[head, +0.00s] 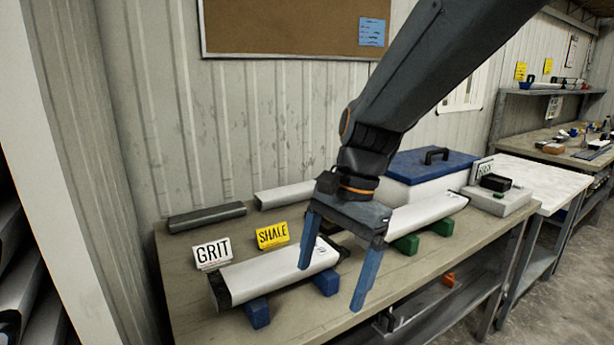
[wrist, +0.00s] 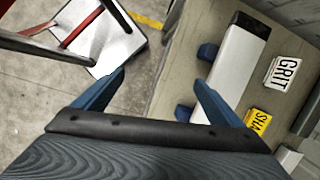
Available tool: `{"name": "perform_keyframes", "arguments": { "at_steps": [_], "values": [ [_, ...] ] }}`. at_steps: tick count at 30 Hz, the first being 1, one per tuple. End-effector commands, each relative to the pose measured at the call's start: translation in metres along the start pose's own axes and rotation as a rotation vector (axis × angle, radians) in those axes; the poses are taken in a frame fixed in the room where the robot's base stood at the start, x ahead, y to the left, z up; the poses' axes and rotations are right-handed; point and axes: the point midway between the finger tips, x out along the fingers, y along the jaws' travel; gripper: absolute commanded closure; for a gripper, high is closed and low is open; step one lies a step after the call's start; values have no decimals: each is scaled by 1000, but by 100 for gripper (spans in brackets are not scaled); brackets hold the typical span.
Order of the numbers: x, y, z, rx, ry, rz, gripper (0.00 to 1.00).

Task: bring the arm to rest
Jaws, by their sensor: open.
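My gripper (head: 335,272) hangs at the end of my dark arm over the front of the workbench, with its two blue fingers spread apart and nothing between them. In the wrist view my gripper (wrist: 160,90) points past the bench edge, with floor between the fingers. A white core liner (head: 275,277) with a dark end cap lies on blue blocks near the GRIT and SHALE cards. In the head view one finger overlaps this liner; I cannot tell whether they touch. The liner also shows in the wrist view (wrist: 235,75), beside the right finger.
The GRIT card (head: 212,254) and yellow SHALE card (head: 272,235) stand behind the liner. A second white liner (head: 425,212) rests on green blocks at right. A blue-lidded box (head: 432,165) stands behind it. A dark core piece (head: 207,216) lies at back left. Floor is open at right.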

Motion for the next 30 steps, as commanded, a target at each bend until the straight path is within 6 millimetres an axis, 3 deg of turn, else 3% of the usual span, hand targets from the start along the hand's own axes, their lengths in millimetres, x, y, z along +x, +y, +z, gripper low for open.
{"name": "perform_keyframes", "arguments": {
  "at_steps": [8,12,18,30],
  "values": [
    [36,55,-52,-279,106,31,10],
    [60,99,-80,-507,170,72,10],
    [82,141,-99,-765,220,127,10],
    [85,148,-100,-820,229,138,10]
  ]
}}
